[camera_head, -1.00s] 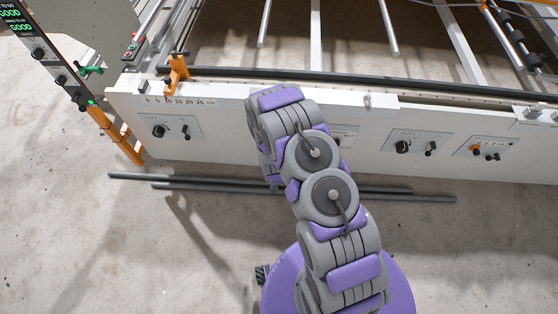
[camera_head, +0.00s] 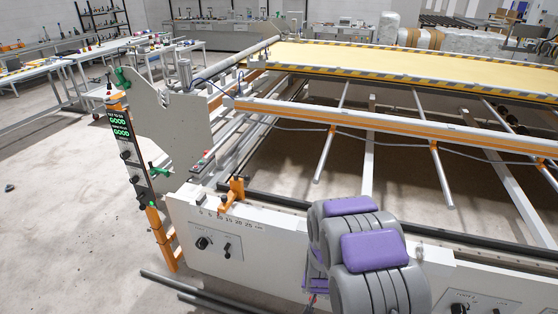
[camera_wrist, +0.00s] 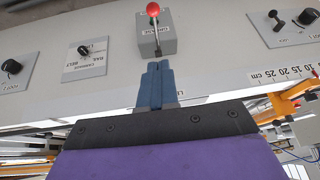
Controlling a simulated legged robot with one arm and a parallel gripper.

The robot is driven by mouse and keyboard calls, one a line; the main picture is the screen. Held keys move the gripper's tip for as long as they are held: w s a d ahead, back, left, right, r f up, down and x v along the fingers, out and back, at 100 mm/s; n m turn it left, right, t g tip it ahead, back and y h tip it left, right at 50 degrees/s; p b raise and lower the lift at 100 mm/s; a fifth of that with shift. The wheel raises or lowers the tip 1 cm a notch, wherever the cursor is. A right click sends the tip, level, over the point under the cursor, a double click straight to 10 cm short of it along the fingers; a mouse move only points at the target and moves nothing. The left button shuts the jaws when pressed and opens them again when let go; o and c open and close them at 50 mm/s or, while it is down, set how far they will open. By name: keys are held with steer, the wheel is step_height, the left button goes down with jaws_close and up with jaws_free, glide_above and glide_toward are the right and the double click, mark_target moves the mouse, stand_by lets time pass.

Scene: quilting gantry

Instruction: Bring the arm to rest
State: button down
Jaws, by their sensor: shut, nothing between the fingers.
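My gripper (camera_wrist: 158,68) shows in the wrist view with its two blue-grey fingers together and nothing between them. The fingers point at a grey box (camera_wrist: 155,38) on the white front panel of the gantry. A lever with a red ball knob (camera_wrist: 153,9) stands on that box. The fingertips appear just short of the box; I cannot tell whether they touch it. In the head view my grey and purple arm (camera_head: 372,252) stands in front of the gantry's front panel (camera_head: 275,250), and my gripper is hidden there.
An orange bracket (camera_head: 233,193) sits on the gantry's front rail near a centimetre scale. A display post (camera_head: 122,128) reading "GOOD" stands at its left end. Dark bars (camera_head: 185,290) lie on the floor in front.

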steer(key=s+r+g, duration=0.2)
steer(key=s+r, duration=0.5)
steer(key=r, duration=0.6)
steer(key=s+r+n+g, duration=0.1)
steer(key=s+r, duration=0.5)
steer(key=s, duration=0.4)
steer(key=s+d+r+n+g, duration=0.1)
steer(key=s+r+g, duration=0.1)
steer(key=s+r, duration=0.4)
steer(key=s+r+g, duration=0.2)
steer(key=s+r, duration=0.4)
steer(key=s, duration=0.7)
steer(key=shift+s+d+n+y, duration=0.3)
steer(key=shift+s+d+n, duration=0.1)
